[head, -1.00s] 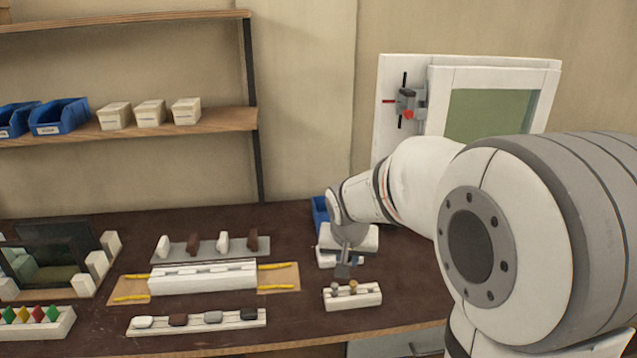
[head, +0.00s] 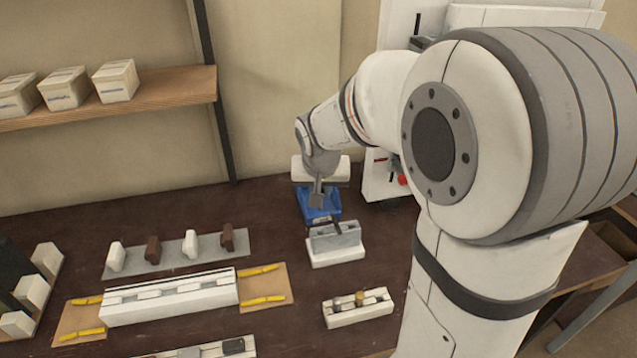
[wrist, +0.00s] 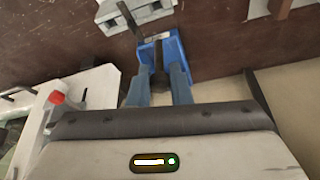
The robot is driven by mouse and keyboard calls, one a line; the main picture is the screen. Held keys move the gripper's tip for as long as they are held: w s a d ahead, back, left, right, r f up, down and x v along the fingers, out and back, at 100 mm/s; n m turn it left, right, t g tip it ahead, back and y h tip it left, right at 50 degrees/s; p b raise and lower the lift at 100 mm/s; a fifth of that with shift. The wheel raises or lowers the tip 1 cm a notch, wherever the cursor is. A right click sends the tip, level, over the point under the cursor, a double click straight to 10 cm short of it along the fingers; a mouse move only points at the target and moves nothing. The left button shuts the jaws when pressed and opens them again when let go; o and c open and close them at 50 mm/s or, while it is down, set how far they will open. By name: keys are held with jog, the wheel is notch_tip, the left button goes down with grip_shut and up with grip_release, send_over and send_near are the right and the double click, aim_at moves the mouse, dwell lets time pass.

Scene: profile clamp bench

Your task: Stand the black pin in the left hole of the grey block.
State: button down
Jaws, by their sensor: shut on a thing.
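My gripper (head: 317,200) is at the back of the bench, above a blue bin and behind the grey block (head: 338,238). In the wrist view its two fingers (wrist: 158,82) are closed on a dark, slim piece, which looks like the black pin (wrist: 158,56); its far end shows against the blue bin. The grey block sits on a white base, and also shows at the top of the wrist view (wrist: 150,12). Another dark pin (wrist: 128,17) stands up at the block; I cannot tell which hole it is in. The held pin is apart from the block.
The blue bin (head: 322,212) stands behind the block. A white holder (head: 345,315) with small pegs lies in front. A long white rail (head: 170,302) and a grey strip with upright pieces (head: 230,262) lie left. A white panel with a red-knobbed fixture (head: 402,180) is right.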

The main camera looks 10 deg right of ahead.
aim_at(321, 228)
jog(key=shift+f+b, duration=1.1)
jog(key=shift+f, duration=0.85)
jog(key=shift+f+b, duration=1.05)
jog(key=shift+f, duration=0.1)
jog(key=shift+f+b, duration=0.15)
jog(key=shift+b, duration=0.35)
jog(key=shift+f+b, duration=2.05)
jog(key=shift+f, duration=0.1)
jog(key=c, duration=1.3)
grip_release()
jog(key=shift+o, duration=0.2)
jog(key=shift+r, duration=0.15)
